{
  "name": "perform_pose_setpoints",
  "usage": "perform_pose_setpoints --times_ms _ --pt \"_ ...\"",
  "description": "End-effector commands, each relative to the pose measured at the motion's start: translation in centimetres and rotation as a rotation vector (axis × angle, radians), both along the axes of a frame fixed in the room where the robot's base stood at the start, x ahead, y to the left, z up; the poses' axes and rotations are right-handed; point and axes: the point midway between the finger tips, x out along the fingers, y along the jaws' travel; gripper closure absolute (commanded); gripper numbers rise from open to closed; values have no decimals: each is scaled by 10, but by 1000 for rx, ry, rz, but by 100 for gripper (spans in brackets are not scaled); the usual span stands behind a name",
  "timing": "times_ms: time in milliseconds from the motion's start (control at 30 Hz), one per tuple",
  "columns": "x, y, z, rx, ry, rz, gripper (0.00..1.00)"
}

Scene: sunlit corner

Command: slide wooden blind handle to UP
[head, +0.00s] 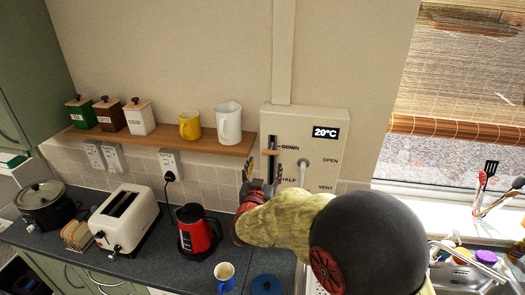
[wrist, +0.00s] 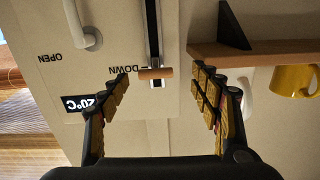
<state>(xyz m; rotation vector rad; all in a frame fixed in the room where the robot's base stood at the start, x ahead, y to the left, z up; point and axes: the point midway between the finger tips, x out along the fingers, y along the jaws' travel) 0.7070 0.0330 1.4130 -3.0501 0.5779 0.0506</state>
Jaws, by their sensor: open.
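The wooden blind handle (head: 270,152) is a small wooden bar on a vertical slot in the beige wall panel (head: 330,119). My gripper (head: 261,170) is in front of the panel, just below the handle in the head view. In the wrist view the picture is upside down. There the handle (wrist: 155,73) lies between the open fingers of my gripper (wrist: 161,84), with visible gaps on both sides. The UP mark is not visible; my arm covers the lower part of the panel.
A white lever (head: 303,168) by OPEN and VENT stands right of the slot. A wooden shelf (head: 180,139) with mugs and canisters is close on the left. A red kettle (head: 197,230) and white toaster (head: 124,217) stand on the counter. The bamboo blind (head: 455,128) hangs partway down the window.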

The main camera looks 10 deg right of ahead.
Motion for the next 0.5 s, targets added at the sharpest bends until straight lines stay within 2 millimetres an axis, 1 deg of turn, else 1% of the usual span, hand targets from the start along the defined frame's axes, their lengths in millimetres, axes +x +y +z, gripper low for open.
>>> perform_pose_setpoints --times_ms 100,167,267,500 --pt "-1 -6 11 -34 -28 -20 36" --pt "2 -7 12 -44 -27 -22 36" --pt "12 -12 12 -45 -25 -23 36" --pt "46 -26 12 -45 -25 -21 36"
